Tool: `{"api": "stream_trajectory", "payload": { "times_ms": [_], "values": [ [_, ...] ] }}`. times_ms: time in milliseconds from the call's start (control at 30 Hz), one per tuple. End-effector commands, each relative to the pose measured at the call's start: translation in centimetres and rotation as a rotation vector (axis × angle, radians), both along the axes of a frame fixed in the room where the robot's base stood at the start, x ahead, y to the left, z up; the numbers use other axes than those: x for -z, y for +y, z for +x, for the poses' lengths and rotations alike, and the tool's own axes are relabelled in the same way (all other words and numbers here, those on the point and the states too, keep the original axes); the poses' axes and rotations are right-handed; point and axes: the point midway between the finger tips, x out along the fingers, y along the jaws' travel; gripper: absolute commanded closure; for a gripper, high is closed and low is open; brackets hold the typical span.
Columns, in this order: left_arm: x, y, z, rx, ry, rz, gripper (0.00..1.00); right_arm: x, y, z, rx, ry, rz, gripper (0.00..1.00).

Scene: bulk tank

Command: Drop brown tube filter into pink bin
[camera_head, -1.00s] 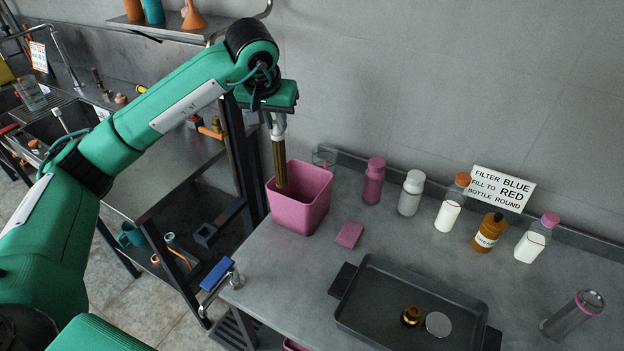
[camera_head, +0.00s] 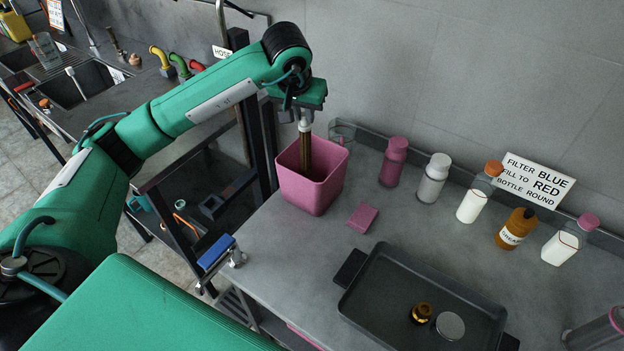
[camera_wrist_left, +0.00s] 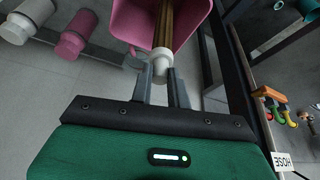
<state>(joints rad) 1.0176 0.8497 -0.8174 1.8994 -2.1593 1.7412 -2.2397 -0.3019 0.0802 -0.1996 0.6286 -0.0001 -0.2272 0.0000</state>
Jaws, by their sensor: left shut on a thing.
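The brown tube filter (camera_head: 305,150) hangs upright from my left gripper (camera_head: 305,114), its lower end inside the pink bin (camera_head: 313,190). My left gripper is shut on the filter's white cap, above the bin's rim. In the left wrist view, the fingers of the left gripper (camera_wrist_left: 163,88) hold the white cap (camera_wrist_left: 163,62), and the brown tube (camera_wrist_left: 160,22) runs into the pink bin (camera_wrist_left: 196,10). The filter's bottom end is hidden by the bin wall. My right gripper is not in view.
A pink sponge (camera_head: 362,218) lies right of the bin. A dark tray (camera_head: 375,325) with a small amber jar (camera_head: 421,313) and a round disc (camera_head: 450,326) is in front. Several bottles and a sign (camera_head: 536,182) stand along the wall. A sink is at far left.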

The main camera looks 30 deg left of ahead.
Motion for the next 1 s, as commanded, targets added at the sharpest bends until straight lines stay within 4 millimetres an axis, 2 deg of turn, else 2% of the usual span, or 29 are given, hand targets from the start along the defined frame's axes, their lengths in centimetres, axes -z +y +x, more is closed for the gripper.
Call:
{"api": "stream_trajectory", "payload": {
  "times_ms": [33, 133, 467, 500, 600, 1000],
  "values": [
    [1.0, 0.0, 0.0, 0.000, 0.000, 0.000, 1.00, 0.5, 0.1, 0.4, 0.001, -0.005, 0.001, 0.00],
    [1.9, 0.0, 0.0, 0.000, 0.001, -0.001, 1.00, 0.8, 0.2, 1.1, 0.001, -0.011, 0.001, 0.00],
    [2.2, 0.0, 0.0, 0.000, -0.001, -0.001, 1.00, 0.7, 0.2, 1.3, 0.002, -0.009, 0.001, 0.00],
    [2.2, 0.0, 0.0, 0.000, -0.001, -0.001, 0.79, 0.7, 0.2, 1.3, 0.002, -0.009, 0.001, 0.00],
    [2.2, 0.0, 0.0, 0.000, -0.001, -0.001, 0.59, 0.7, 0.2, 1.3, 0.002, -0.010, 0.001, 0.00],
    [1.7, 0.0, -0.2, 0.001, -0.002, 0.001, 0.57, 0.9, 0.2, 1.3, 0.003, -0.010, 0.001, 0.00]
  ]
}}
